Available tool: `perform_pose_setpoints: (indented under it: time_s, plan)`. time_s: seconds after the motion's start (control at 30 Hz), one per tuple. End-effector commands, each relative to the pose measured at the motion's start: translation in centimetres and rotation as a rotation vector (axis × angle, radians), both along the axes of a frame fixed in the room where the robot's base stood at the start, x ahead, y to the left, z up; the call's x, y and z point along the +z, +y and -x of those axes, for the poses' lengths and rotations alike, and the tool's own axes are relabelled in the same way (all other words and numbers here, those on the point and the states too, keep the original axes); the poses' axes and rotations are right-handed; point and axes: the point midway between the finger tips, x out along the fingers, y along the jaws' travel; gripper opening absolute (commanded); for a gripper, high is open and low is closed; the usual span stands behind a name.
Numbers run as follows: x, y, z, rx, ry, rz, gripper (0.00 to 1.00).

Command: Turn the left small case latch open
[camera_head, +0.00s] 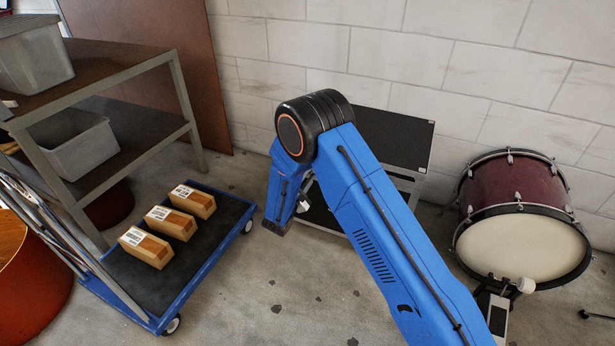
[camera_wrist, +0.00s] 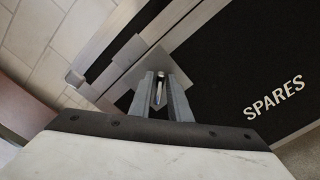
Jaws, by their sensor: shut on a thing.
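The small case shows in the wrist view as a black panel (camera_wrist: 240,65) with white SPARES lettering and grey metal edging. A latch (camera_wrist: 158,91), a thin light metal piece, stands between the two grey fingers of my gripper (camera_wrist: 160,84), over a tilted square grey plate (camera_wrist: 180,65) at the case's edge. My gripper is shut on this latch. In the head view the case's dark lid (camera_head: 395,140) shows behind my blue arm, which hides most of the front. The gripper and latch cannot be made out there.
A bass drum (camera_head: 520,245) stands to the right of the case. A blue trolley (camera_head: 205,285) with three cardboard boxes (camera_head: 172,222) is at the left, beside a shelf (camera_head: 130,75) with grey bins. A block wall (camera_head: 460,50) is close behind.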

Motion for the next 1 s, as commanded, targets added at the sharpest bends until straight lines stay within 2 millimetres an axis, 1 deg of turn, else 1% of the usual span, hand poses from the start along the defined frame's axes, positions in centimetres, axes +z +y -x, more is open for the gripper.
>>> perform_pose_setpoints:
  time_s: [0.3, 0.5, 0.7, 1.0]
  plan:
    - [-0.45, -0.25, 0.18, -0.001, -0.097, -0.272, 0.00]
    - [-0.66, -0.32, 0.20, -0.001, -0.150, -0.417, 0.00]
    - [-0.81, -0.34, 0.21, -0.001, -0.188, -0.522, 0.00]
    - [-0.93, -0.35, 0.21, -0.001, -0.215, -0.595, 0.00]
